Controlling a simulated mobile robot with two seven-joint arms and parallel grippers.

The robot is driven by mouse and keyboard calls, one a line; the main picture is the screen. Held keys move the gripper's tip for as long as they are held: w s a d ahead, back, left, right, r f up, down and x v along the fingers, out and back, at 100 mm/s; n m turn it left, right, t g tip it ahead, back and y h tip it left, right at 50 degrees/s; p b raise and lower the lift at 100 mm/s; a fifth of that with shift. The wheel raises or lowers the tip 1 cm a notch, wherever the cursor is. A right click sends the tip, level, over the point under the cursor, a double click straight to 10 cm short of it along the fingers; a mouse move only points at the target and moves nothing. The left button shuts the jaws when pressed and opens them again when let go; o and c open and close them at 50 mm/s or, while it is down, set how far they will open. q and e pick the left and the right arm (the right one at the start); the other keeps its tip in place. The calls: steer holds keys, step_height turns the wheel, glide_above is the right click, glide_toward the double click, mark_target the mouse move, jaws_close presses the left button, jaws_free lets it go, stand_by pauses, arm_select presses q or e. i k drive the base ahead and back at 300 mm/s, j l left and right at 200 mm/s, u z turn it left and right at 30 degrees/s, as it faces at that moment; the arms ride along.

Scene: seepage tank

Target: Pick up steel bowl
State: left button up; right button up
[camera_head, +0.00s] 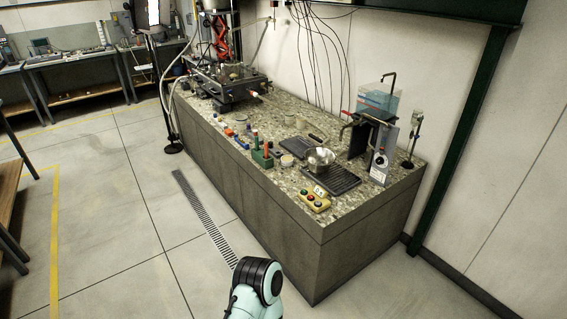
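A shiny steel bowl (320,160) sits on the speckled counter top, at the back edge of a black ribbed mat (331,180). Something pale shows inside it, too small to make out. A thin handle-like shape lies just behind the bowl. One of my arm links shows at the bottom middle, on the near side of the counter and well apart from the bowl. Neither of my grippers is in view.
A control box with coloured buttons (314,201) lies at the counter's front edge. A green rack (263,157) stands left of the bowl. A clear blue tank (377,100) and a white-labelled panel (382,165) stand to the right.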

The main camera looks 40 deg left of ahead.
mark_target(319, 161)
steer(key=u, duration=1.1)
steer(key=i+j+z, duration=0.1)
steer(key=i+j, duration=0.3)
steer(key=i+j+z, duration=0.1)
steer(key=i+j, duration=0.3)
steer(key=i+j+z, duration=0.1)
steer(key=i+j, duration=0.25)
steer(key=j, duration=0.25)
steer(key=i+j+z, duration=0.1)
steer(key=i+j, duration=0.25)
steer(key=j, duration=0.15)
